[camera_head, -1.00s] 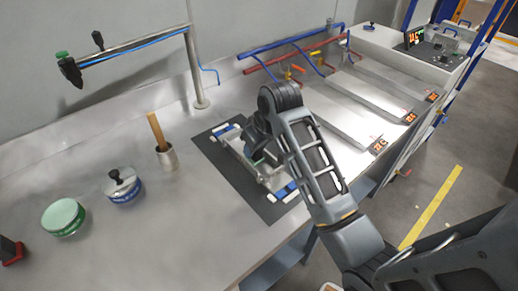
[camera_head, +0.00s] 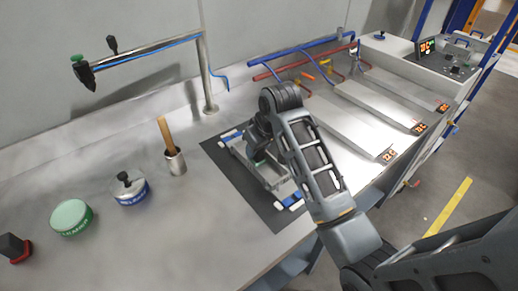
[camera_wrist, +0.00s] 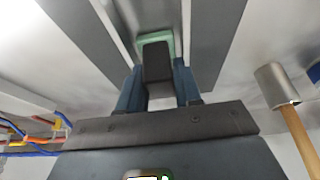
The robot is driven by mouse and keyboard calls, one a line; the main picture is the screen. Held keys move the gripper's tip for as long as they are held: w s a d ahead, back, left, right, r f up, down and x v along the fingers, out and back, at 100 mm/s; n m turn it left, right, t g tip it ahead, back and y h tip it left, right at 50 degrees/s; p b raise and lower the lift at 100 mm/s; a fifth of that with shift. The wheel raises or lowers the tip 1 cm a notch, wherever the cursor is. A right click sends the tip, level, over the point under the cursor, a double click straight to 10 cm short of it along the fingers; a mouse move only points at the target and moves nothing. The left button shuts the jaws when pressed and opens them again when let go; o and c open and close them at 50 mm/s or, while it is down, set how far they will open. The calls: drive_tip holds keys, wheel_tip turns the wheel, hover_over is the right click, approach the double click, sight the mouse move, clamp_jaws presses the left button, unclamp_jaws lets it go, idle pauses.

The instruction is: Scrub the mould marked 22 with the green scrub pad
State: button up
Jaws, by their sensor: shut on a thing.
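The mould (camera_head: 275,181) is a shallow, pale metal tray with raised walls, lying on a dark mat (camera_head: 225,167) on the bench. I cannot read a number on it. My gripper (camera_wrist: 157,76) is shut on the black handle of the scrub pad (camera_wrist: 156,56). The pad's green edge shows beyond the handle in the wrist view. In the head view, my gripper (camera_head: 260,152) is over the inside of the mould, towards its far-left end, partly hidden by my arm. Whether the pad touches the mould floor is hard to tell.
To the left stand a metal pot with a wooden-handled tool (camera_head: 175,162), a blue-banded tin (camera_head: 130,191), a green-lidded tin (camera_head: 71,218) and a black-and-red block (camera_head: 15,248). Grey plates with lit displays (camera_head: 387,154) and blue and red pipes lie right. A post (camera_head: 205,60) rises behind.

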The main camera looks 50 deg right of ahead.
drive_tip(key=shift+w+d, duration=0.2)
drive_tip(key=shift+w, duration=0.4)
drive_tip(key=shift+w+d, duration=0.15)
drive_tip(key=shift+w, duration=0.45)
drive_tip(key=shift+w, duration=0.15)
drive_tip(key=shift+w+d, duration=0.15)
drive_tip(key=shift+w, duration=0.4)
drive_tip(key=shift+w+d, duration=0.15)
drive_tip(key=shift+w, duration=0.35)
drive_tip(key=shift+s, duration=0.15)
drive_tip(key=shift+s+a, duration=0.25)
drive_tip(key=shift+s, duration=0.6)
drive_tip(key=shift+s, duration=0.15)
drive_tip(key=shift+s+a+f, duration=0.1)
drive_tip(key=shift+s+a, duration=0.05)
drive_tip(key=shift+s, duration=0.3)
drive_tip(key=shift+s+a+f, duration=0.1)
drive_tip(key=shift+s+a, duration=0.05)
drive_tip(key=shift+s, duration=0.3)
